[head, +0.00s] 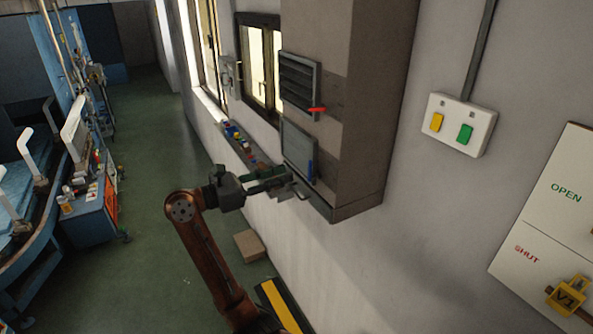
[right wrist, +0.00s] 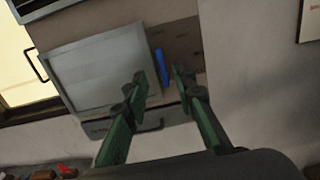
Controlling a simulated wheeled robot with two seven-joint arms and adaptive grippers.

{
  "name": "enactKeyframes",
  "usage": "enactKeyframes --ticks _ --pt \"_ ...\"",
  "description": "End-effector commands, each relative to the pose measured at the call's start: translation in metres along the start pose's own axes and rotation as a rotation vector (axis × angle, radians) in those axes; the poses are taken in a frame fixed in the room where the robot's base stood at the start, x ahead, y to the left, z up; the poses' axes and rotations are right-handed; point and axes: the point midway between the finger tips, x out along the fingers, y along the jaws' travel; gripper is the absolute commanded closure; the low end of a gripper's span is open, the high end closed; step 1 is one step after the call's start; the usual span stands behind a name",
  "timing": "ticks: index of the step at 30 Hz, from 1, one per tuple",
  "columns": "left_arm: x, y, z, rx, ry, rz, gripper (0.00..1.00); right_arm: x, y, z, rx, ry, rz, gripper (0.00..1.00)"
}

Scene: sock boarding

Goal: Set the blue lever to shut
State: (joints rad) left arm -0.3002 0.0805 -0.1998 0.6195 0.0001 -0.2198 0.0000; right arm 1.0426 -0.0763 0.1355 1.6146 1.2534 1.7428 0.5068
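The blue lever (head: 309,168) is on the grey wall box at the right edge of the lower grey panel (head: 298,150). It stands roughly vertical. In the right wrist view the blue lever (right wrist: 160,67) shows upright beside the panel, between and beyond my fingertips. My right gripper (head: 288,182) is in front of the lower part of the panel. The right wrist view shows its two green-and-dark fingers (right wrist: 160,78) apart with nothing between them. I cannot tell whether a finger touches the lever. My left gripper is not in view.
A red lever (head: 317,110) sits beside the louvred panel (head: 299,86) above. A switch plate (head: 459,124) and a white board marked OPEN and SHUT (head: 550,225) are on the right wall. A ledge with small coloured things (head: 240,145) runs behind my gripper. A box (head: 249,246) is on the floor.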

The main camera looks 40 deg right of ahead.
Motion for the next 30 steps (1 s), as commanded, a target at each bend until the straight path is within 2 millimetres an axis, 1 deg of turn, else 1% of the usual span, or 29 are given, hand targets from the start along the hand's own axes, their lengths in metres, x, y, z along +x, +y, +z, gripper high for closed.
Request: enactKeyframes --ticks 1,3,6,9,13,26,29,30 --pt "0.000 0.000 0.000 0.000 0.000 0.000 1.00 -0.011 0.001 0.000 -0.002 0.001 0.004 0.75" --pt "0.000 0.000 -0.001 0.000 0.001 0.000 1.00 -0.021 0.001 0.000 -0.002 0.000 0.002 0.75" --pt "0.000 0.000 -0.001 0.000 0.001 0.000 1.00 -0.032 0.001 0.000 -0.001 0.001 0.001 0.75" --pt "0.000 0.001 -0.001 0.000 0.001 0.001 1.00 -0.038 0.000 0.000 -0.001 0.000 0.000 0.75" --pt "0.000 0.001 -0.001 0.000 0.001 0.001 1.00 -0.041 0.000 0.000 -0.001 -0.001 0.000 0.75" --pt "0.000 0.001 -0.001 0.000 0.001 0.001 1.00 -0.040 0.001 -0.001 -0.005 -0.005 -0.001 0.75" --pt "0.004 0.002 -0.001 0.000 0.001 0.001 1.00 -0.037 0.006 -0.009 -0.055 -0.071 -0.009 0.75" --pt "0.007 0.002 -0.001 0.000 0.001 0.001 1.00 -0.035 0.011 -0.015 -0.098 -0.130 -0.015 0.75"
